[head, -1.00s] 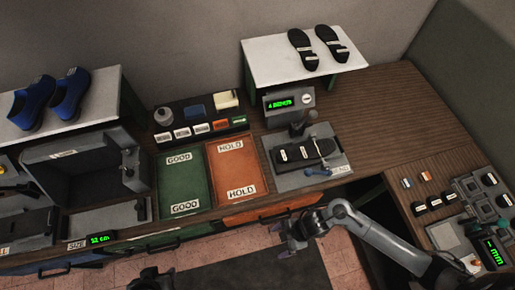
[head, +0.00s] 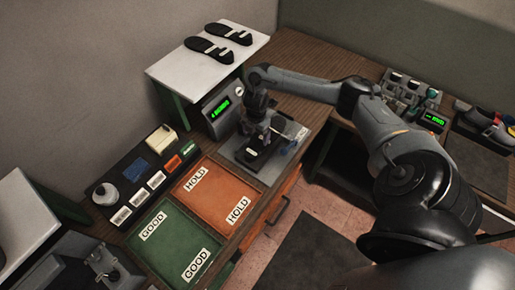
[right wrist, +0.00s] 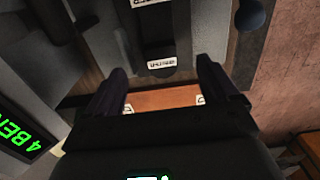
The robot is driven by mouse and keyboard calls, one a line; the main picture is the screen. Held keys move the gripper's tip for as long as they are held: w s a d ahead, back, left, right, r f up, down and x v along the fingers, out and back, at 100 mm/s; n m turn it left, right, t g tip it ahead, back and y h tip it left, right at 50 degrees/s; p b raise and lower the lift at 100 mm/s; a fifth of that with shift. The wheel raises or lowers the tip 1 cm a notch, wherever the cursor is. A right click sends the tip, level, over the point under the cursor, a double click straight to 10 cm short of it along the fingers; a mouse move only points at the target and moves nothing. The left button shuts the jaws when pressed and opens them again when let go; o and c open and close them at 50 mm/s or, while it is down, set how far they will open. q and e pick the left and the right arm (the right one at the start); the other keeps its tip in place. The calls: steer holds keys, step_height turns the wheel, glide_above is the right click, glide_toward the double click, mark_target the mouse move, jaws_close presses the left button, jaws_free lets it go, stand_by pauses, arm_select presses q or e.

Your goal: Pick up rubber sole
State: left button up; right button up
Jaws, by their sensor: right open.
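A black rubber sole (head: 256,157) with white labels lies on the grey press bench unit (head: 283,152) in the head view, mostly hidden by my right gripper (head: 262,132). The right gripper points down over it. In the right wrist view the black sole (right wrist: 160,35) with its white labels shows beyond and between the two spread fingers (right wrist: 162,72); the fingers are open and nothing is seen gripped. Whether they touch the sole cannot be told. Two more black soles (head: 208,48) lie on the white shelf (head: 180,75). My left gripper is not in view.
A green-lit display box (head: 221,110) stands just left of the press unit. The orange HOLD tray (head: 206,210) and green GOOD tray (head: 172,244) are in front of it. A small caddy (head: 145,170) holds label blocks.

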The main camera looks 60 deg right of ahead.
mark_target(255, 148)
step_height(255, 148, down, 3)
steer(key=shift+s+r, duration=0.1)
steer(key=shift+s, duration=0.05)
steer(key=shift+w+a+f, duration=0.1)
steer(key=shift+w+f, duration=0.05)
steer(key=shift+f, duration=1.45)
steer(key=shift+w+a+f, duration=0.1)
steer(key=shift+f, duration=1.5)
steer(key=c, duration=1.3)
